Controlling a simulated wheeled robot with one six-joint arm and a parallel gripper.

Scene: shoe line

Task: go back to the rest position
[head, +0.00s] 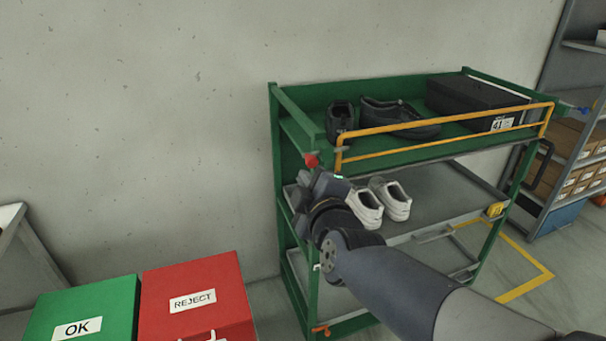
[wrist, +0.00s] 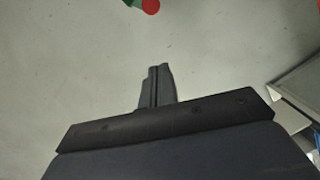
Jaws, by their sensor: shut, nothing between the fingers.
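My gripper (wrist: 157,87) is shut and empty in the wrist view, its two fingers together against the plain grey wall. In the head view my gripper (head: 303,190) is at the left front of the green shelf cart (head: 283,225), near its left post. My arm reaches in from the lower right. A pair of white shoes (head: 380,202) stands on the cart's middle shelf, just right of my wrist, partly hidden by it. I cannot tell from this view whether my gripper touches the cart.
Dark shoes (head: 400,118) and a black shoe box (head: 478,100) are on the top shelf, behind a yellow rail (head: 440,124). A green OK box (head: 110,300) and a red REJECT box (head: 220,275) stand at the lower left. A grey rack (head: 560,130) is at the right.

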